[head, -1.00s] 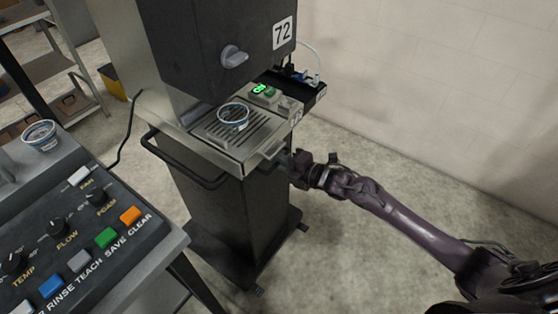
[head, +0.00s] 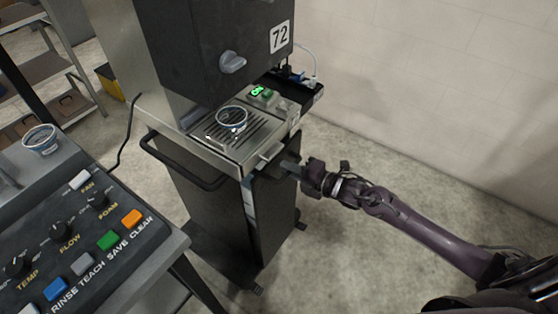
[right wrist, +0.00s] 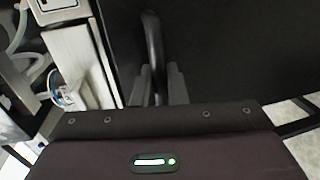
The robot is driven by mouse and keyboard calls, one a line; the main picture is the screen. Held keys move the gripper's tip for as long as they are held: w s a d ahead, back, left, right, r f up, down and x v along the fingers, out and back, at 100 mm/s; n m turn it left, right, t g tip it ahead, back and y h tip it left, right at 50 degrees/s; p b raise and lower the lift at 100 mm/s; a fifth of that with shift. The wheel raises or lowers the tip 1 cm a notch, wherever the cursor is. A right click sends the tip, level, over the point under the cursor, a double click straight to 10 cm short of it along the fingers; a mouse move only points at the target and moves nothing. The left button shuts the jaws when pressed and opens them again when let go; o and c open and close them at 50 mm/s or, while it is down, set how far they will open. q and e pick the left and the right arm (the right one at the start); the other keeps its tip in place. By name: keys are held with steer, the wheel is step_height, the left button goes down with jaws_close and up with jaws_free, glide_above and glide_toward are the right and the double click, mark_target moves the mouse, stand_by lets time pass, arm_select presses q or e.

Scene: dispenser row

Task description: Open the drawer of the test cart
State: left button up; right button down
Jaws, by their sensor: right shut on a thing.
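The test cart (head: 215,205) is a dark cabinet with a steel top, a side rail and a tall front panel. The drawer front (head: 276,215) stands a little out from the cart body, with a narrow pale gap (head: 249,198) along its left edge. My right gripper (head: 284,168) is at the upper part of this front. In the right wrist view its two fingers (right wrist: 161,86) are shut on a dark bar handle (right wrist: 153,45) on the black drawer front. The fingertips are partly hidden in the head view. My left gripper is not in view.
A machine labelled 72 (head: 215,50) stands on the cart, with a cup (head: 231,119) on its drip grate. A control panel (head: 75,245) with knobs and coloured buttons is at the lower left.

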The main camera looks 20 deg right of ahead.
steer(key=f+p+v, duration=0.2)
steer(key=p+v, duration=0.1)
steer(key=v, duration=0.8)
steer(key=f+p+v, duration=0.2)
steer(key=p+v, duration=0.2)
steer(key=v, duration=0.7)
steer(key=shift+s+d, duration=0.25)
steer(key=shift+s, duration=0.2)
steer(key=shift+f, duration=0.15)
steer(key=c, duration=1.8)
jaws_free()
steer(key=v, duration=0.7)
steer(key=shift+s+d, duration=0.2)
steer(key=shift+s, duration=0.1)
